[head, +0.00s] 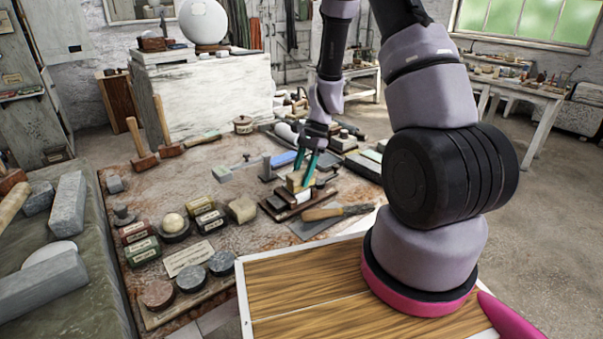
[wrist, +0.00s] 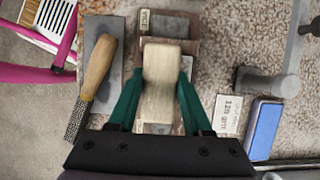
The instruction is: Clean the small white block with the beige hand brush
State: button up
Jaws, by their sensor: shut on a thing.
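My gripper (head: 306,168) is over the cluttered table, its green fingers on either side of the beige hand brush (head: 295,184). In the wrist view, my gripper (wrist: 160,100) is shut on the brush (wrist: 170,70), whose pale wooden top faces the camera and hides what is directly beneath. In the head view, a small white block (head: 303,197) shows just below the brush, on a dark brown base (head: 284,212). I cannot tell whether the bristles touch it.
A wooden-handled rasp (wrist: 97,80) lies on a grey slab left of the brush in the wrist view. A blue-topped block (wrist: 264,130), a 120-grit label card (wrist: 227,114) and a grey cylindrical tool (wrist: 265,85) lie to the right. Tins and small boxes crowd the table's near left.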

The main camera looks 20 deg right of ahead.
jog(key=shift+d+f, duration=0.1)
jog(key=shift+w+d, duration=0.25)
jog(key=shift+d, duration=0.25)
jog(key=shift+w+d, duration=0.2)
jog(key=shift+d, duration=0.25)
jog(key=shift+s+a, duration=0.3)
jog(key=shift+a, duration=0.4)
jog(key=shift+s+a, duration=0.25)
jog(key=shift+a, duration=0.45)
jog(key=shift+s+a, duration=0.3)
jog(key=shift+a, duration=0.4)
jog(key=shift+d, duration=0.15)
jog(key=shift+w+d, duration=0.3)
jog(key=shift+d, duration=0.35)
jog(key=shift+w+d, duration=0.25)
jog(key=shift+d, duration=0.4)
jog(key=shift+w+d, duration=0.3)
jog(key=shift+d, duration=0.35)
